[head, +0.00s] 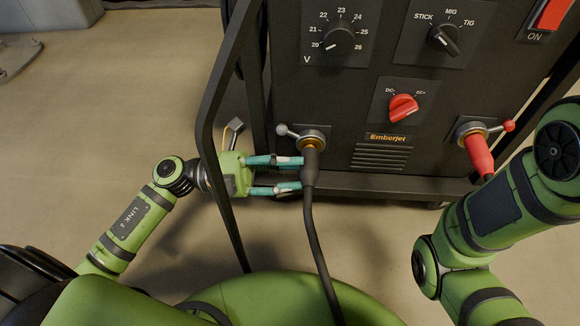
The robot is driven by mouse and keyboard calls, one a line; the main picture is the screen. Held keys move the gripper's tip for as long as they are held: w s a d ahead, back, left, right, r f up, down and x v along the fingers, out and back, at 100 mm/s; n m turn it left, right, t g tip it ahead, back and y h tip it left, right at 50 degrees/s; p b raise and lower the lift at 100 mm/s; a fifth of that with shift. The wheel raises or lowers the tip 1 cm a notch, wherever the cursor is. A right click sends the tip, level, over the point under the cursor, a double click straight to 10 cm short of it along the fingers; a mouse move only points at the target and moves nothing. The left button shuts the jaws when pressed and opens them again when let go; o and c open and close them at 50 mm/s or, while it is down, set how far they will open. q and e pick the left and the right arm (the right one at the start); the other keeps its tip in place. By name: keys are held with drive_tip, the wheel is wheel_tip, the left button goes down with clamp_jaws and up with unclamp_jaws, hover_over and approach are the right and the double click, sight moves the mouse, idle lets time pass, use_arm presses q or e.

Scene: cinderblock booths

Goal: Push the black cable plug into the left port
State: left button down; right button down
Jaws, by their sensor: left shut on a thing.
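The black cable plug (311,172) stands upright in front of the left port (313,134), a brass-ringed socket low on the black machine. The plug's upper end meets the ring; how deep it sits I cannot tell. Its cable hangs down toward my base. My left gripper (300,174) reaches in from the left, past the frame bar, with teal fingers shut on the plug. A lever with a grey ball (282,130) points left from the left port. My right arm shows at the right, but its gripper is out of view.
A red plug (479,155) sits at the right port (472,130), which has a red-ball lever. The machine's dark frame bar (213,130) rises at the left, close to my left gripper. A red knob (403,107) sits between and above the ports.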

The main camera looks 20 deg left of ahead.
use_arm(q)
drive_tip(key=shift+p, duration=0.3)
drive_tip(key=shift+w+a+p, duration=0.1)
drive_tip(key=shift+w+p, duration=0.3)
idle(1.6)
drive_tip(key=c, duration=1.6)
unclamp_jaws()
drive_tip(key=c, duration=0.4)
drive_tip(key=shift+o, duration=0.2)
drive_tip(key=shift+w+a, duration=0.1)
drive_tip(key=shift+w, duration=0.2)
drive_tip(key=o, duration=1.2)
drive_tip(key=shift+a+f, duration=0.1)
